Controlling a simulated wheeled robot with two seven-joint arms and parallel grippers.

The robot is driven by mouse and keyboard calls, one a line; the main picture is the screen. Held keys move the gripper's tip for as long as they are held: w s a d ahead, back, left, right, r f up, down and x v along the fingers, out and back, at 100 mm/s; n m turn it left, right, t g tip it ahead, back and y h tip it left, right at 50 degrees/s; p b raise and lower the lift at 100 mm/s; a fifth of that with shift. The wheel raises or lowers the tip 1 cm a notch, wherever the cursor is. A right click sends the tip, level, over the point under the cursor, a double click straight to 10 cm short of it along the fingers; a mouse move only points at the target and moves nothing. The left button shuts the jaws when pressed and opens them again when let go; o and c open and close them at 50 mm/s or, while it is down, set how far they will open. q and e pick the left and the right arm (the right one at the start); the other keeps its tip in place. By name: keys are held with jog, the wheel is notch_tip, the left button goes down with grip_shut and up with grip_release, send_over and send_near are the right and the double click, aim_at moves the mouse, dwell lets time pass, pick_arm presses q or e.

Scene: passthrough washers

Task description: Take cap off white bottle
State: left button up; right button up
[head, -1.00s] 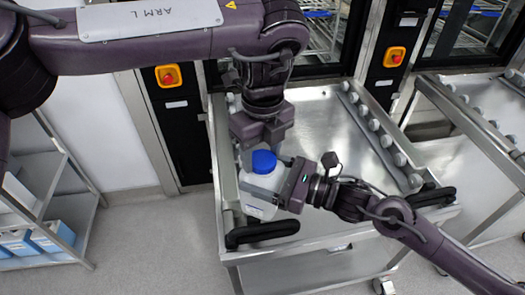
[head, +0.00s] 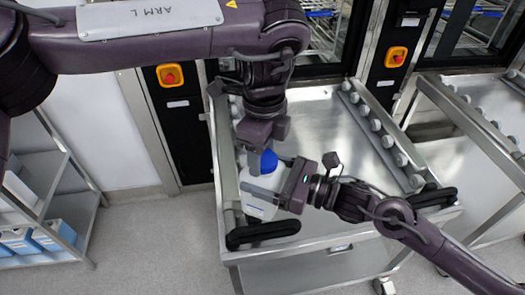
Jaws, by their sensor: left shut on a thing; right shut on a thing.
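The white bottle (head: 257,208) stands upright at the near left corner of the steel cart (head: 320,118). Its blue cap (head: 268,160) sits at the top of the bottle, partly hidden by my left gripper. My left gripper (head: 259,156) comes down from above and is shut on the cap; its fingertips are largely hidden. My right gripper (head: 270,182) reaches in from the right and is shut around the bottle's upper body, just below the cap.
The cart has rows of grey rollers (head: 381,140) and black handles (head: 262,233) at its front. A second cart (head: 450,130) stands at the right. Washer fronts with orange-framed red buttons (head: 170,76) stand behind. A shelf rack (head: 50,200) with blue-white boxes is at the left.

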aim_at(263, 157)
pick_arm(q)
jog(key=shift+d+r, duration=0.2)
pick_arm(e)
jog(key=shift+s+a, duration=0.15)
pick_arm(q)
jog(key=shift+w+r, duration=0.1)
jog(key=shift+r, duration=0.55)
pick_arm(e)
jog(key=shift+f, duration=0.15)
pick_arm(q)
jog(key=shift+a+r, duration=0.1)
jog(key=shift+r, duration=0.2)
notch_tip(263, 157, up, 3)
jog(key=shift+r, duration=0.5)
jog(key=shift+f, duration=0.1)
pick_arm(e)
jog(key=shift+w+d, duration=0.2)
